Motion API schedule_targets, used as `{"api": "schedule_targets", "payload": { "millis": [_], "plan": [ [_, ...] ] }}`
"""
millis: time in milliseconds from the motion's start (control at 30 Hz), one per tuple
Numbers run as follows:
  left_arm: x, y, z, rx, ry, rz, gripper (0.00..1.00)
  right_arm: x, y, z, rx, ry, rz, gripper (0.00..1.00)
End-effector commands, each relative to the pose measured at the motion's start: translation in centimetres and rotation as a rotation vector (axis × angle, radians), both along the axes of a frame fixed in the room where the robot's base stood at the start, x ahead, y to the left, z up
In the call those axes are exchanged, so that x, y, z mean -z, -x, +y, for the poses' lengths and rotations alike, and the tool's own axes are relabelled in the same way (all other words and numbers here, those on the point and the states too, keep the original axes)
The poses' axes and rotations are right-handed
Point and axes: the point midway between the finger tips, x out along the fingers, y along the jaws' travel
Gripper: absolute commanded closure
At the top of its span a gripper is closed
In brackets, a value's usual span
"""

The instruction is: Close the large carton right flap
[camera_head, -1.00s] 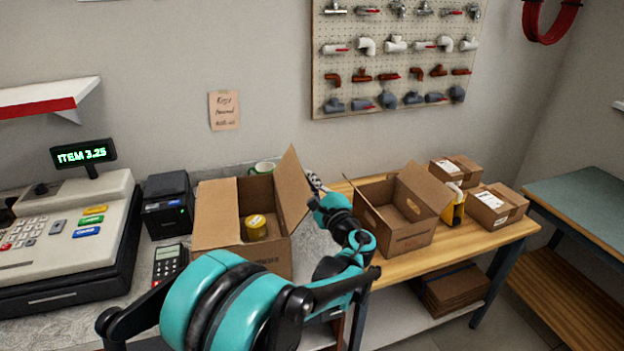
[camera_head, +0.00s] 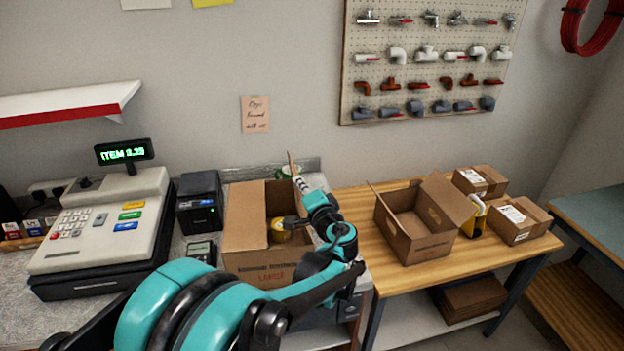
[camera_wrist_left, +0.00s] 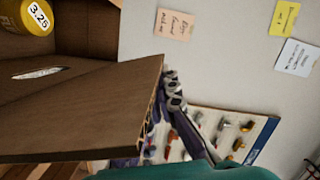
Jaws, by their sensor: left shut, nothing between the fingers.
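The large carton (camera_head: 243,258) stands open on the counter, with a yellow tape roll (camera_head: 279,234) inside, partly hidden by my left arm. The right flap (camera_head: 291,166) stands up, almost edge-on in the head view. In the left wrist view the flap (camera_wrist_left: 85,110) is a broad brown panel, with the carton's inside and the tape roll (camera_wrist_left: 37,16) beyond it. My left gripper (camera_head: 300,184) is shut and empty, up against the outer side of the flap near its edge; its fingers also show in the wrist view (camera_wrist_left: 173,92). Whether they touch is unclear. My right gripper is out of view.
A cash register (camera_head: 100,225), a black printer (camera_head: 199,203) and a card terminal (camera_head: 201,251) stand left of the carton. A smaller open carton (camera_head: 415,238) stands on the wooden table to the right, with small closed boxes (camera_head: 480,181) behind.

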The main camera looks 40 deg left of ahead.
Motion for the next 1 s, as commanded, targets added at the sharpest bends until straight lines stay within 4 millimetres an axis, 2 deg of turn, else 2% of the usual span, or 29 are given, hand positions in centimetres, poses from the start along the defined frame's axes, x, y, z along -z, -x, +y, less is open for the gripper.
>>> {"api": "schedule_targets", "payload": {
  "millis": [467, 1000],
  "plan": [
    [1.9, 3.5, 3.5, -0.003, 0.322, -0.319, 1.00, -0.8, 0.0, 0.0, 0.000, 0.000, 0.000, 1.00],
    [6.0, 5.6, 5.7, -0.001, 0.655, -0.649, 1.00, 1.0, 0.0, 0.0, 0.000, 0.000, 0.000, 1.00]
  ]
}}
